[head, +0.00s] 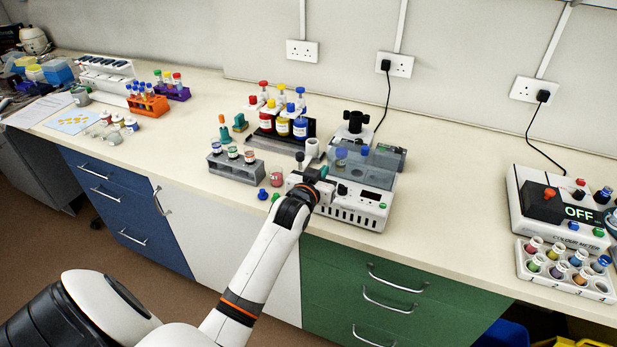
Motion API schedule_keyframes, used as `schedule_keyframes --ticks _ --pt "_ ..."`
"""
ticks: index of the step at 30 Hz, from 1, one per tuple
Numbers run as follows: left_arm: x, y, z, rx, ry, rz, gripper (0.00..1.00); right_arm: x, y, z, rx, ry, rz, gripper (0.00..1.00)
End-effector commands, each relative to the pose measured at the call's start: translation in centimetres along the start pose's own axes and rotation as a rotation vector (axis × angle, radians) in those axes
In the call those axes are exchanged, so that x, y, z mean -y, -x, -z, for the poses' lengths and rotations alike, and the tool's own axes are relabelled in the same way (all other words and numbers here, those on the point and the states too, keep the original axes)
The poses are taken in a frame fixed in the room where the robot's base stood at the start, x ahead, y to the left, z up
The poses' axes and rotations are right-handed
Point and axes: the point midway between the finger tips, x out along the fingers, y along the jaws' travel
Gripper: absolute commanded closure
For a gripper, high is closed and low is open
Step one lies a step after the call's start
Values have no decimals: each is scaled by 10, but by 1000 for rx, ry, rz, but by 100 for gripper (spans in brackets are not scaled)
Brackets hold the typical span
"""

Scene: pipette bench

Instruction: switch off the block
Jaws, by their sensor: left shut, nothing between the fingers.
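Clear and dark parts with blue-capped items sit on top. My left gripper (318,177) is shut and empty at the block's left front corner, covering part of that side. I cannot tell whether it touches the block. My right gripper is not in view.
A grey rack of vials (236,171) and a small pink-red jar (276,176) stand left of my gripper. Bottles with red, yellow and blue caps (282,125) stand behind. A colour meter (560,203) reading OFF is at the right. The bench between is clear.

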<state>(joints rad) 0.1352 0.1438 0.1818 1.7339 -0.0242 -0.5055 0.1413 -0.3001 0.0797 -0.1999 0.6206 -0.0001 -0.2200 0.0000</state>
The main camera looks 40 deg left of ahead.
Motion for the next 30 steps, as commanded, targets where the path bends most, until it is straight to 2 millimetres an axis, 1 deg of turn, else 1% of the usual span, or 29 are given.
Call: schedule_keyframes --ticks 3,9,15,21,30 --pt "0 22 -2 2 -1 1 100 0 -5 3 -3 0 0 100" --pt "0 60 -10 1 -1 1 100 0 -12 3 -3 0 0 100" --pt "0 87 -16 1 0 1 100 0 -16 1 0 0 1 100" --pt "0 98 -18 0 0 0 100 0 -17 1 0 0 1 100" --pt "0 99 -19 0 0 0 100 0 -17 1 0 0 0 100"
